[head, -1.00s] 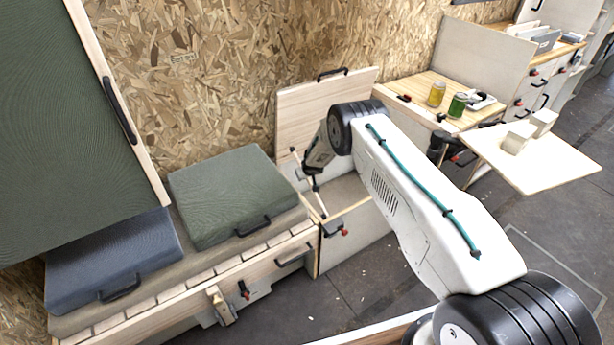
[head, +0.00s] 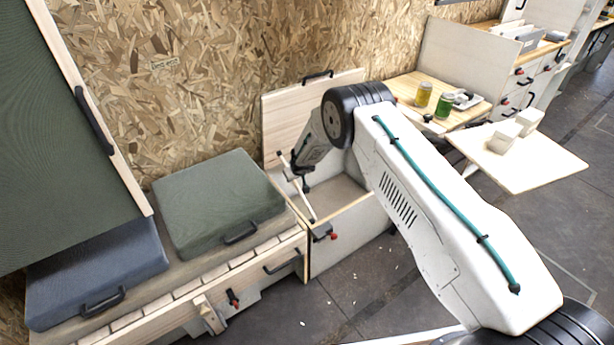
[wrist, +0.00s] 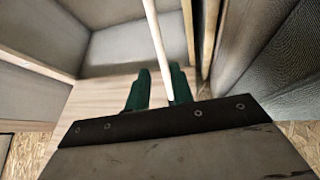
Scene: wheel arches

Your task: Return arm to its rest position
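My gripper (head: 303,172) is over the open wooden box (head: 345,236), just in front of its raised lid (head: 292,118). In the wrist view my gripper's two green fingers (wrist: 158,90) stand apart with a gap between them. A thin pale rod (wrist: 156,38) runs down past the fingers, closest to the right one; I cannot tell whether it touches. The rod also shows in the head view (head: 309,205), slanting at the box opening. My white arm crosses the right half of the head view and hides part of the box's right side.
A green cushion (head: 215,200) and a blue cushion (head: 95,270) lie on the bench left of the box. A wooden counter (head: 405,90) holds a yellow can (head: 423,94) and a green can (head: 442,105). A pale fold-out table (head: 540,165) stands at right. Dark floor lies in front.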

